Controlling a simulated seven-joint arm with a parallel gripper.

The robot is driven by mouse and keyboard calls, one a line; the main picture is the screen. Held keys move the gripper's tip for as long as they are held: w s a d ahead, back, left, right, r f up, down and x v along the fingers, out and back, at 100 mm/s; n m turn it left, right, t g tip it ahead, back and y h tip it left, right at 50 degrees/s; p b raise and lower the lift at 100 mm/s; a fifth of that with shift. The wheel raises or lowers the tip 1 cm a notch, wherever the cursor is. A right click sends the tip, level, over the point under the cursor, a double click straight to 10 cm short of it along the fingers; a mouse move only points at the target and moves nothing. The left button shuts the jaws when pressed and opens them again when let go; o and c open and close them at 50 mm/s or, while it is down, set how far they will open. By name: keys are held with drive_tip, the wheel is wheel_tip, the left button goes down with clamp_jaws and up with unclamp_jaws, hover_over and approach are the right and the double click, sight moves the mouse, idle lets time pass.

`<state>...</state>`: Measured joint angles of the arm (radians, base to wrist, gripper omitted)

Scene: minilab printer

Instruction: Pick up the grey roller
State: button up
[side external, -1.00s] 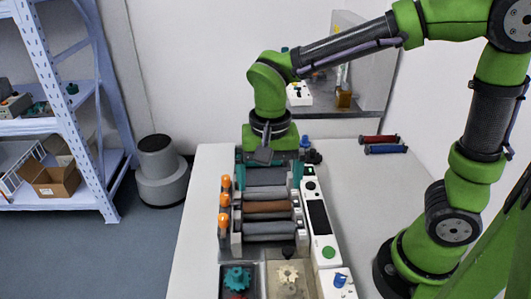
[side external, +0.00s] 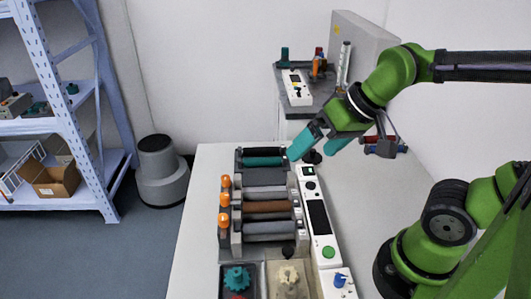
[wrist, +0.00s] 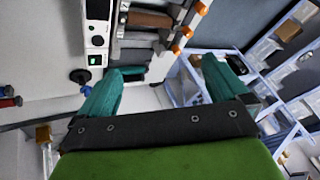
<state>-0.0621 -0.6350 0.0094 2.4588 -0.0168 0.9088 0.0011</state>
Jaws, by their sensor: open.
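Two grey rollers lie in the rack, one behind (side external: 265,192) and one in front (side external: 270,228) of a brown roller (side external: 267,207). My gripper (side external: 311,153) is open, tilted in the air behind and to the right of the rack, apart from the rollers. Nothing shows between its teal fingers. In the wrist view my gripper (wrist: 168,66) is also spread and empty, with the brown roller (wrist: 150,19) near the top edge. The wrist view cuts off part of the rack.
A tray behind the rack holds a black roller (side external: 265,152) and a teal roller (side external: 263,162). A white control panel (side external: 318,215) runs along the rack's right side. Orange knobs (side external: 224,200) line its left side. Red and blue rollers lie at right, partly hidden by my gripper.

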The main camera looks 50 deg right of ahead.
drive_tip(key=shift+s+d+r+m+t, duration=0.3)
drive_tip(key=shift+s+d, duration=0.1)
drive_tip(key=shift+d, duration=0.1)
drive_tip(key=shift+s+d+r, duration=0.1)
drive_tip(key=shift+s+d, duration=0.05)
drive_tip(key=shift+d, duration=0.05)
drive_tip(key=shift+c, duration=0.8)
drive_tip(key=shift+d+r+t, duration=0.15)
drive_tip(key=shift+r+t, duration=0.05)
drive_tip(key=shift+t, duration=0.1)
drive_tip(key=shift+c, duration=1.4)
drive_tip(key=c, duration=0.3)
drive_tip(key=shift+c, duration=0.2)
drive_tip(key=shift+f, duration=0.1)
